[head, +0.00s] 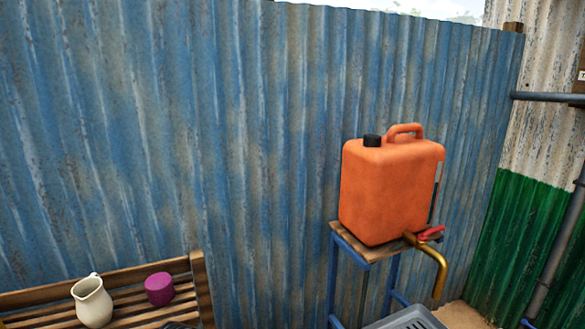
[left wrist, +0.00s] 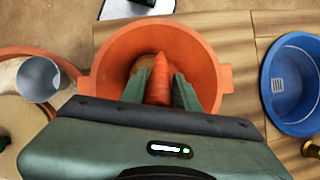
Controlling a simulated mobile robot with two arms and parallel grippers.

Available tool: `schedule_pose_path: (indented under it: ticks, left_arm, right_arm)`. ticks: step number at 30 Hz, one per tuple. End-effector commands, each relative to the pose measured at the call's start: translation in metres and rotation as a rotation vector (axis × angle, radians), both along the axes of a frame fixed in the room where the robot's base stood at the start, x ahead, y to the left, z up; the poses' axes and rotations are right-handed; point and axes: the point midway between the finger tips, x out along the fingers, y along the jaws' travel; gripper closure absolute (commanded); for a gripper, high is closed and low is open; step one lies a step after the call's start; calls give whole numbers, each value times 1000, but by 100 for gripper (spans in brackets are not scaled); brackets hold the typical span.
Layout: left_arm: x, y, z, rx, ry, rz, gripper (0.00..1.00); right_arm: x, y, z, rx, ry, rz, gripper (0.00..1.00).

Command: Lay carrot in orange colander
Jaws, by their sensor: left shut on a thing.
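The carrot (left wrist: 160,80) is orange and sits between the two green fingers of my left gripper (left wrist: 160,90) in the left wrist view. The gripper is shut on it. The orange colander (left wrist: 205,50) lies under and around the carrot in this view, a round bowl with side handles. The carrot is over the bowl's opening; I cannot tell whether it touches the bottom. The gripper's body hides the near part of the colander. Neither colander nor carrot shows in the head view. My right gripper is not in view.
A blue basin (left wrist: 292,85) stands right of the colander, and a metal cup (left wrist: 38,79) stands left. A brass object (left wrist: 311,149) is at lower right. The head view shows an orange jerrycan (head: 385,190) on a stand, a cream jug (head: 92,303) and a purple cup (head: 159,289) on slats.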

Motion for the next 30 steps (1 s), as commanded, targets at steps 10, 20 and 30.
schedule_pose_path:
  ticks: [10, 20, 30]
  left_arm:
    - [0, 0, -4, 0, 0, 0, 100]
    - [0, 0, -9, 0, 0, 0, 100]
    - [0, 0, -14, 0, 0, 1, 100]
  right_arm:
    - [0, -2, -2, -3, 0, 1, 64]
    - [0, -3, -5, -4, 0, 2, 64]
    - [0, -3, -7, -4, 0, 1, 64]
